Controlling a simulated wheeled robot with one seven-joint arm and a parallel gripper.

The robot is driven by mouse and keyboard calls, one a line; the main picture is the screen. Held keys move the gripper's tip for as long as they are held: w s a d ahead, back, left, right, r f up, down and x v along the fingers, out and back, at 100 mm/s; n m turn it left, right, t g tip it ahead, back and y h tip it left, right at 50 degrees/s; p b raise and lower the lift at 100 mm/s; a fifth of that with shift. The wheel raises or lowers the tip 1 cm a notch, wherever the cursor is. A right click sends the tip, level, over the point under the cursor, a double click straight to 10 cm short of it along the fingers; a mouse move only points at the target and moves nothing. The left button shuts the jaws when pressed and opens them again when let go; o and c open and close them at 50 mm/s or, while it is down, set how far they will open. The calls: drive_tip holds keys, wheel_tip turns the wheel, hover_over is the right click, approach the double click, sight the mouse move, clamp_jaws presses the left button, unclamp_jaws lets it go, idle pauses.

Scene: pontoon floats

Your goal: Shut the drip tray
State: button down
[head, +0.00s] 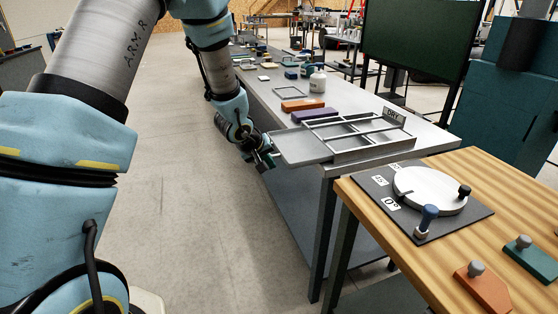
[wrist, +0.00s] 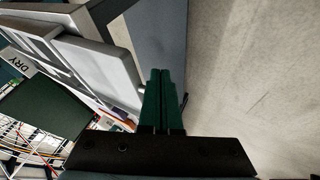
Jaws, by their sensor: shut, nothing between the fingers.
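The drip tray (head: 299,148) is a flat grey tray. It sticks out to the left from under a grey rack (head: 372,150) with a DRY sign, past the edge of the metal bench. My gripper (head: 266,165) is shut and empty just beside the tray's outer left end, at about its height or slightly lower. In the wrist view the green fingers (wrist: 161,74) are pressed together, with the tray's pale end (wrist: 112,70) close to their left. I cannot tell whether they touch it.
A wooden table (head: 480,205) with a round dial (head: 430,188) stands at front right. The floor (head: 190,190) left of the bench is clear.

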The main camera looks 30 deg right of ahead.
drive_tip(key=shift+s+d+r+p, duration=0.1)
drive_tip(key=shift+s+d+p, duration=0.05)
drive_tip(key=shift+d, duration=0.6)
drive_tip(key=shift+s+d+p, duration=0.15)
drive_tip(key=shift+d, duration=0.6)
drive_tip(key=b, duration=0.3)
approach(316, 153)
drive_tip(key=f, duration=0.1)
drive_tip(key=d+f, duration=0.1)
drive_tip(key=f, duration=0.3)
drive_tip(key=shift+s+d+f, duration=0.2)
drive_tip(key=shift+s+d, duration=0.1)
drive_tip(key=shift+d, duration=0.1)
drive_tip(key=shift+s+d+r+p, duration=0.1)
drive_tip(key=shift+d+r+p, duration=0.05)
drive_tip(key=shift+d+p, duration=0.15)
drive_tip(key=shift+a, duration=0.1)
